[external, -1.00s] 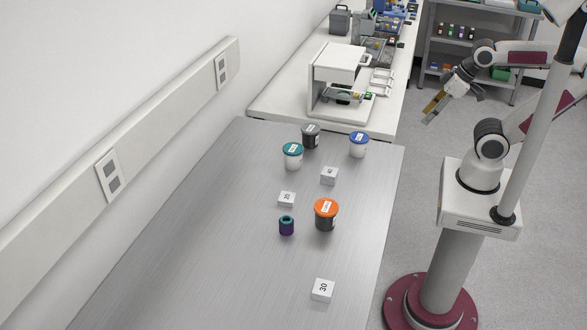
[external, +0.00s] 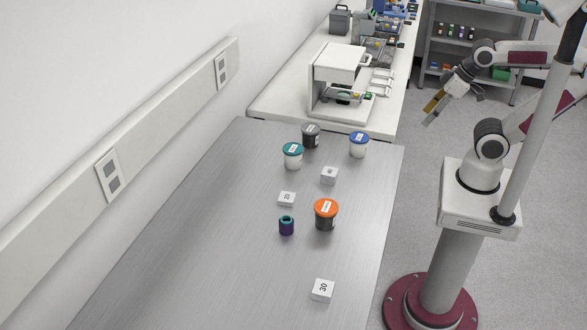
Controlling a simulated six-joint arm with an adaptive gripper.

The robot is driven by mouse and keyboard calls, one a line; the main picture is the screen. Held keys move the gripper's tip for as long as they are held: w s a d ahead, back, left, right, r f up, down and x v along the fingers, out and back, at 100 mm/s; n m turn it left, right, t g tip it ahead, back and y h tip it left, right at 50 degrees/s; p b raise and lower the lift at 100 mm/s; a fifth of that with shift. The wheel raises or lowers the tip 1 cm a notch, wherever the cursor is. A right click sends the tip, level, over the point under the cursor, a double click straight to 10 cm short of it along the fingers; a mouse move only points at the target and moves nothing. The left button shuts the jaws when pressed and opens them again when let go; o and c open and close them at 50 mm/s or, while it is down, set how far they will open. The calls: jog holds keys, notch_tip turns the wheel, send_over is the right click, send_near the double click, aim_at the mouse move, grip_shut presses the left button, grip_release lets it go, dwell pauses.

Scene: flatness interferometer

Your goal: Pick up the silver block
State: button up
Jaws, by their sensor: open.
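Three small pale silver-white blocks with printed numbers lie on the steel table. The nearest block (external: 322,290) reads 30 and lies near the table's front right. Another block (external: 287,199) reads 25 and lies mid-table. A third block (external: 329,175) lies farther back to the right, its number too small to read surely. I cannot tell by colour which one is the silver block. My gripper (external: 431,113) is open and empty, raised beyond the table's right edge, well away from all the blocks.
An orange-lidded dark jar (external: 325,215) and a purple-teal cylinder (external: 286,226) stand between the blocks. Teal-lidded (external: 293,157), black (external: 310,137) and blue-lidded (external: 358,145) jars stand at the back. The table's left and front are clear. A white instrument (external: 338,85) stands behind.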

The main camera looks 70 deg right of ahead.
jog(key=shift+w+r, duration=0.1)
jog(key=shift+w, duration=0.05)
jog(key=w+a+r, duration=0.1)
jog(key=w+a, duration=0.5)
jog(key=w, duration=0.4)
jog(key=w+a+r, duration=0.1)
jog(key=w+a, duration=0.5)
jog(key=w, duration=0.5)
jog(key=w+a+f, duration=0.5)
jog(key=a+f, duration=0.1)
jog(key=a, duration=0.5)
jog(key=w+a+f+n+g, duration=0.1)
jog(key=w+a+f, duration=0.5)
jog(key=a, duration=0.4)
jog(key=shift+w+a+f, duration=0.2)
jog(key=shift+a+f, duration=0.15)
jog(key=shift+f, duration=0.25)
